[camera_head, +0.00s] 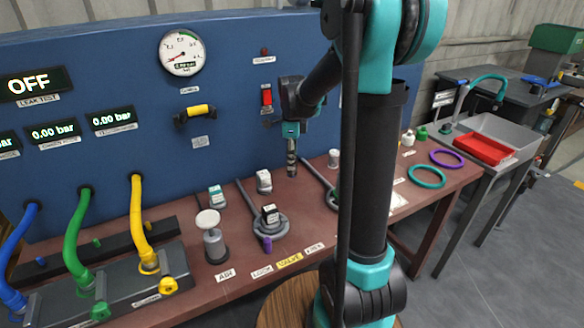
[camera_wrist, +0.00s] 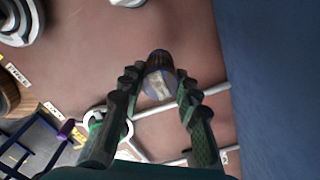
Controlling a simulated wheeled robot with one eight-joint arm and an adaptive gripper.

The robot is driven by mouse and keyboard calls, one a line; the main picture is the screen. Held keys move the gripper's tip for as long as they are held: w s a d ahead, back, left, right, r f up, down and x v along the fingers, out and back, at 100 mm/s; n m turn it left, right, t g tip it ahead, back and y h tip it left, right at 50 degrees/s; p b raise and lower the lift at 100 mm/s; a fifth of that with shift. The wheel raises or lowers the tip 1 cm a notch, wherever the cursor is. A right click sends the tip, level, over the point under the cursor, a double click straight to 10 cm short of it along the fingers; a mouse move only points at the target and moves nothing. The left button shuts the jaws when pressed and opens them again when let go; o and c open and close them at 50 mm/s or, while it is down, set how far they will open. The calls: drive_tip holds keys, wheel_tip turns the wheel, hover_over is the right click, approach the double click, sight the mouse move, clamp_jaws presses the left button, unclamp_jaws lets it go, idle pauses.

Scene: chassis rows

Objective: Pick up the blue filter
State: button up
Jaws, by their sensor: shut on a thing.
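My gripper (camera_head: 291,160) hangs pointing down above the red-brown bench top, in front of the blue panel. In the wrist view its two dark fingers (camera_wrist: 158,78) are closed on the sides of a small dark cylinder with a bluish rim and a pale end patch, which I take to be the blue filter (camera_wrist: 157,88). The filter sits between the fingertips, and part of its sides is hidden by them. In the head view the held piece is too small and dark to tell its colour.
The bench (camera_head: 230,285) carries a white-capped grey fitting (camera_head: 214,240), a grey ring fixture (camera_head: 268,224), and a teal ring (camera_head: 426,177). A purple ring (camera_head: 446,158) lies farther right. Blue, green and yellow hoses (camera_head: 138,215) stand left. A grey sink with a red tray (camera_head: 483,148) is at right.

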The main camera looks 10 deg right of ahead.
wheel_tip(320, 180, up, 16)
idle(0.3)
